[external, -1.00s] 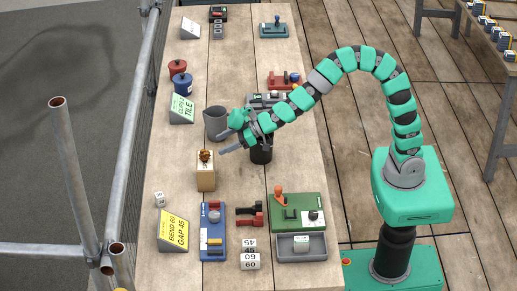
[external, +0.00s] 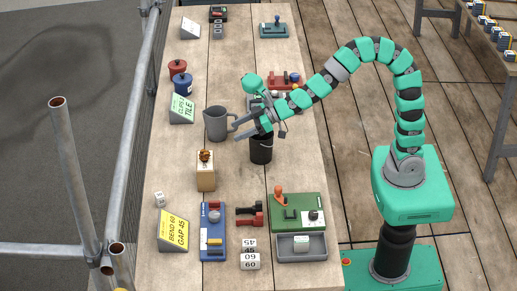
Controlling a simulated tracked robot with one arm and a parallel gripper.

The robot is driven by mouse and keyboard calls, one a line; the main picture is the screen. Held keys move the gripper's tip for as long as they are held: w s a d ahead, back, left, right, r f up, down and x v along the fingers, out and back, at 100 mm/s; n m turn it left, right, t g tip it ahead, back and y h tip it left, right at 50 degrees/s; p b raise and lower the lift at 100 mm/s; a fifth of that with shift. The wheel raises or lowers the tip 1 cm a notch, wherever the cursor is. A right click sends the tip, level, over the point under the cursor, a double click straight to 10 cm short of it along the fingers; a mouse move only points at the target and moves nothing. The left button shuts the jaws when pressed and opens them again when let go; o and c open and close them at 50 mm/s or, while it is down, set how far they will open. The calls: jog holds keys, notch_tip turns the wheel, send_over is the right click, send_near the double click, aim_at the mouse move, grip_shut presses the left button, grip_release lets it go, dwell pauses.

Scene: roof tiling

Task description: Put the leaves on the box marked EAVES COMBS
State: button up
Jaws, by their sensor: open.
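A small brown clump that looks like the leaves (external: 205,155) rests on top of a tan box (external: 206,178) on the bench, left of centre. Any marking on that box is too small to read, so I cannot tell whether it is the EAVES COMBS box. My gripper (external: 240,131) is open and empty, up and to the right of the clump and apart from it. Its fingers are close to the handle of a grey jug (external: 216,123); I cannot tell whether they touch it.
A black cylinder (external: 261,150) stands below my gripper. A green sign (external: 182,109) and red and blue pots (external: 181,84) stand at the left. Bare bench (external: 180,155) is left of the tan box.

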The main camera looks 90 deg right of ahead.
jog(key=s+d+r+t, duration=0.1)
jog(key=s+r, duration=0.2)
jog(key=r, duration=0.9)
jog(key=s+r+t, duration=0.1)
jog(key=s+r, duration=0.2)
jog(key=r, duration=1)
jog(key=s+r+m+h, duration=0.1)
jog(key=s+r, duration=1)
jog(key=r, duration=0.2)
jog(key=shift+d+r, duration=0.4)
